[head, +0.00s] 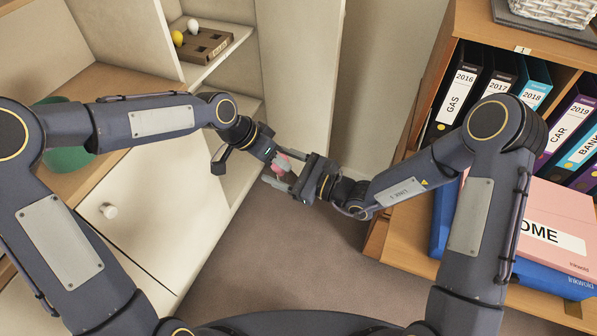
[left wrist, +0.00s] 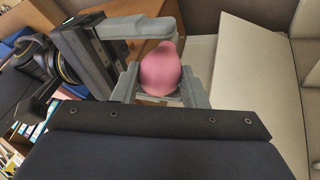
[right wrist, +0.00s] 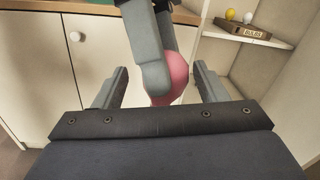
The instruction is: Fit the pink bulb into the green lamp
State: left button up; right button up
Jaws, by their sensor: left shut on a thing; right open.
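The pink bulb (head: 281,163) is held in the air between my two grippers in the middle of the head view. My left gripper (left wrist: 160,86) is shut on it; the bulb's rounded pink part (left wrist: 160,68) shows between the fingers. My right gripper (right wrist: 160,85) is open, with its fingers on either side of the bulb (right wrist: 179,76) and a left finger. I cannot tell whether it touches the bulb. The green lamp (head: 68,157) stands on the wooden top at left, mostly hidden behind my left arm; only green parts show.
A brown bulb box (head: 205,46) with a yellow and a white bulb sits on the cabinet shelf. A white cabinet door (head: 145,215) with a round knob is below the wooden top. A bookcase (head: 430,100) with binders stands at right. Carpet (head: 270,260) lies between.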

jog(key=shift+w+a, duration=0.25)
jog(key=shift+a, duration=0.3)
jog(key=c, duration=1.1)
pick_arm(q)
jog(key=o, duration=1)
jog(key=shift+w, duration=0.1)
pick_arm(e)
jog(key=shift+s+a, duration=0.1)
pick_arm(q)
jog(key=shift+o, duration=0.2)
jog(key=shift+r, duration=0.1)
pick_arm(e)
jog(key=shift+s, duration=0.1)
